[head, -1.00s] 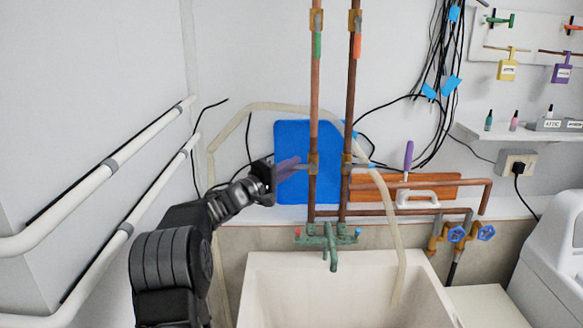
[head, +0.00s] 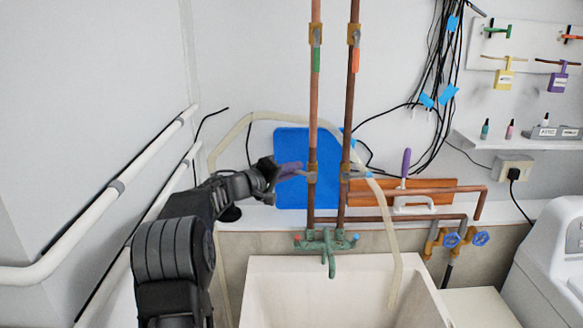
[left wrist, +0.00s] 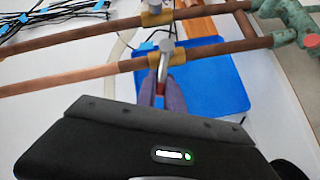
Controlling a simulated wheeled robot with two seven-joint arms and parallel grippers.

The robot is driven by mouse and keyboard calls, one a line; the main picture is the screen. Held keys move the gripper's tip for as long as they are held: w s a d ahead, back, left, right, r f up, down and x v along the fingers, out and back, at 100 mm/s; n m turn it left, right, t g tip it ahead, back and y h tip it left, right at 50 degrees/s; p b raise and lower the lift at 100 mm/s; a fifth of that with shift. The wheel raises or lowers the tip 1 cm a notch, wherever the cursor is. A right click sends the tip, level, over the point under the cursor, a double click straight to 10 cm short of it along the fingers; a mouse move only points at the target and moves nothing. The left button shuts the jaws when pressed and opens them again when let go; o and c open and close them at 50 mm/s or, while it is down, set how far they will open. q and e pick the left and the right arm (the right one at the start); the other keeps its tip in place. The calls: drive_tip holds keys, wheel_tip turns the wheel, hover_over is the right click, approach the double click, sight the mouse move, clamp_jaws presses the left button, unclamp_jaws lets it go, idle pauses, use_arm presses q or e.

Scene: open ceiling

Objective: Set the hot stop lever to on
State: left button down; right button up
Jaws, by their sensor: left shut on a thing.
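The hot stop lever (head: 302,173) is a small grey lever sticking out to the left from the brass valve (head: 312,174) low on the left copper pipe. In the left wrist view the lever (left wrist: 163,68) runs from the pipe down between my purple fingers, with a bit of red at its end. My left gripper (head: 290,170) is shut on it, and its fingers also show in the left wrist view (left wrist: 170,97). The fingers hide the lever's outer end. My right gripper is not in view.
A second valve lever with a blue end (head: 360,174) sits on the right pipe. Below are a green tap (head: 328,242) and a white sink (head: 262,300). White pipes (head: 120,185) run along the left wall.

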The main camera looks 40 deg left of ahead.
use_arm(q)
drive_tip(key=shift+w+d+r+m+g+y, duration=0.2)
drive_tip(key=shift+r+m+g+y, duration=0.15)
drive_tip(key=shift+m+g, duration=0.2)
drive_tip(key=shift+w+d+r+m+g+y, duration=0.15)
drive_tip(key=shift+r+m+g+y, duration=0.1)
drive_tip(key=shift+r+m+g, duration=0.3)
drive_tip(key=shift+s+f, duration=0.1)
drive_tip(key=shift+f, duration=0.05)
drive_tip(key=c, duration=1.5)
unclamp_jaws()
drive_tip(key=shift+o, duration=0.2)
drive_tip(key=v, duration=0.7)
drive_tip(key=shift+s+r+b, duration=0.25)
drive_tip(key=shift+s+b, duration=0.1)
drive_tip(key=shift+s, duration=0.05)
